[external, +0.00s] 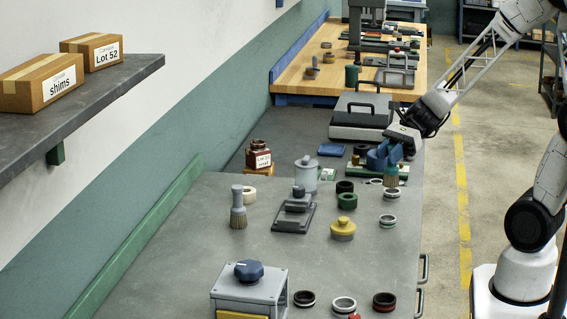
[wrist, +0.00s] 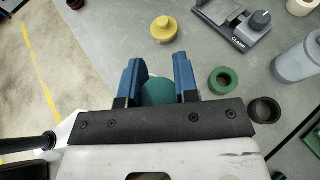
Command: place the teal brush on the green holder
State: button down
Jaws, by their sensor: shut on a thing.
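My gripper (external: 385,153) has blue fingers and is shut on the teal brush. The brush's tan bristles (external: 391,178) point down in the external view, and its round teal top (wrist: 158,92) shows between the fingers in the wrist view. The fingers hide much of its handle. The thick green ring with a dark centre, which looks like the green holder (external: 347,201), lies empty on the grey bench, left of and nearer the camera than the brush. It also shows in the wrist view (wrist: 223,80), right of my fingers. The brush is apart from it.
A black ring (external: 345,186) lies just behind the green one. A yellow knobbed piece (external: 343,229), a grey clamp (external: 295,213), a grey canister (external: 306,173) and a grey brush (external: 238,207) stand around it. Metal rings (external: 389,221) lie near the bench's right edge.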

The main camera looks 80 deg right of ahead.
jog(key=w+d+f, duration=0.1)
jog(key=w, duration=1)
jog(key=shift+w+d, duration=0.2)
jog(key=shift+w, duration=0.2)
jog(key=shift+f, duration=1.8)
jog(key=shift+f, duration=0.2)
jog(key=c, duration=0.9)
grip_release()
jog(key=shift+o, duration=0.2)
jog(key=shift+r, duration=0.2)
